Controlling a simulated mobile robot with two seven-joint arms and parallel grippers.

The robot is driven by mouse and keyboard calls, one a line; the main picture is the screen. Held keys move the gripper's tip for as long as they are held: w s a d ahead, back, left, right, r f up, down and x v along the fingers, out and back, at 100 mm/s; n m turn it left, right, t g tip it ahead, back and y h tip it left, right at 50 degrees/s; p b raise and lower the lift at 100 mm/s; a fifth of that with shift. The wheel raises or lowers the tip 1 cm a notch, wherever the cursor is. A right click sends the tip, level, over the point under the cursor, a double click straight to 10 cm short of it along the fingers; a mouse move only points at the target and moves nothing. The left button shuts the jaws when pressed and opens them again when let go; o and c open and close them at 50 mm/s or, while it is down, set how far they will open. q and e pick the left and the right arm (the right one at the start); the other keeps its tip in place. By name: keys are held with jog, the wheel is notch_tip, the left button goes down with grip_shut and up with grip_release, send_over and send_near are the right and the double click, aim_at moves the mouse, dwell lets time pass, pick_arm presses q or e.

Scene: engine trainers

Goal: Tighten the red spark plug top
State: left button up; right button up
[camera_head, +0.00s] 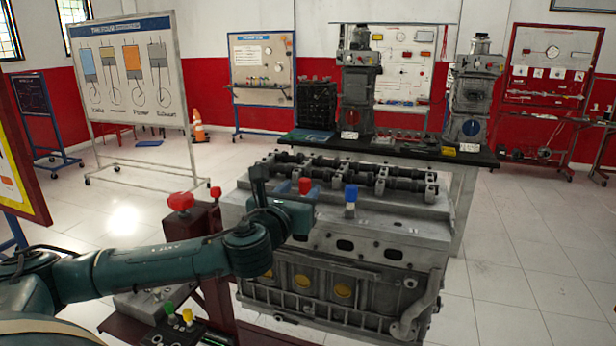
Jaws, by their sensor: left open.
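The red spark plug top (305,186) stands upright on the engine block (385,232), near its left end. The blue spark plug top (351,194) stands to its right on the same block. My left gripper (284,188) is open over the left end of the block, close beside the red top. I cannot tell whether the gripper touches it. The gripper and wrist hide the block's left corner and the foot of the red plug. My right gripper is not in view.
Camshafts (360,172) run along the block's top behind the plugs. A dark red stand with a red knob (180,202) is left of the block, behind my forearm. A black bench (400,147) with two cutaway engines is behind. The floor on the right is clear.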

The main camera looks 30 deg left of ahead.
aim_at(308, 181)
pick_arm(q)
jog(key=x, duration=0.5)
jog(key=shift+w+p, duration=0.35)
jog(key=shift+w, duration=0.05)
jog(key=shift+c, duration=0.3)
grip_shut()
